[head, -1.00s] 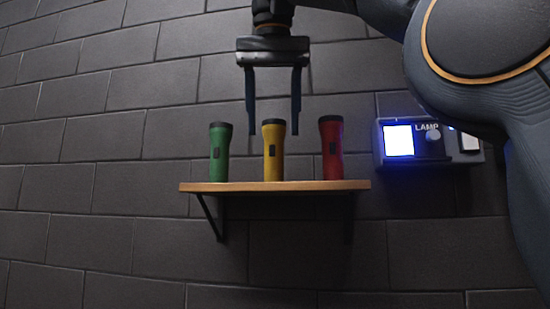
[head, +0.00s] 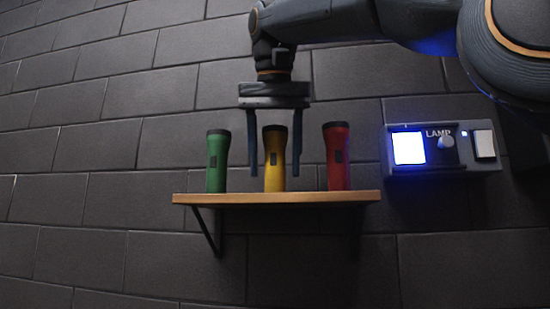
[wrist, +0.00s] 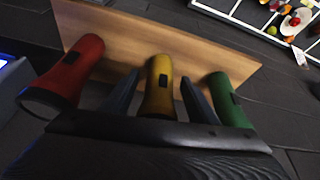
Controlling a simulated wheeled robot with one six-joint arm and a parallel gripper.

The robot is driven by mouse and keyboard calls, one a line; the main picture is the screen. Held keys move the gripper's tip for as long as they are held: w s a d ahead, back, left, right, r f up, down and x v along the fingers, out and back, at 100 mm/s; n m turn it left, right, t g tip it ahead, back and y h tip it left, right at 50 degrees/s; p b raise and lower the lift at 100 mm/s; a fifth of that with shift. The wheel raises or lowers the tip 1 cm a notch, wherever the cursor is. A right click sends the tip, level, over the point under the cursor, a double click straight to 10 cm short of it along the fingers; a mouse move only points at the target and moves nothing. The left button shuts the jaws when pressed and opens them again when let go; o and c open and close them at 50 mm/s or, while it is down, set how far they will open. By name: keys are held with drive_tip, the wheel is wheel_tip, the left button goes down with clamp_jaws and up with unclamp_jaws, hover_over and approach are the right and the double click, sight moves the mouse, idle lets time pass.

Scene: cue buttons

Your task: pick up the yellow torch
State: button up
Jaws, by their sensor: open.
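The yellow torch (head: 275,160) stands upright on the wooden shelf (head: 300,197), between the green torch (head: 217,162) and the red torch (head: 337,158). My gripper (head: 275,172) is open and points down, with one finger on each side of the yellow torch. In the wrist view the yellow torch (wrist: 159,85) shows between the two fingers (wrist: 160,95), with a gap visible at each side. The red torch (wrist: 70,75) is outside the left finger there, and the green torch (wrist: 228,98) is outside the right finger.
A lamp box (head: 442,148) with a lit blue-white panel and a knob is on the wall right of the shelf. In the wrist view, a white rack (wrist: 262,28) with several small colourful items lies at the upper right. The red and green torches stand close to my fingers.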

drive_tip(key=shift+x, duration=1.1)
drive_tip(key=c, duration=1.3)
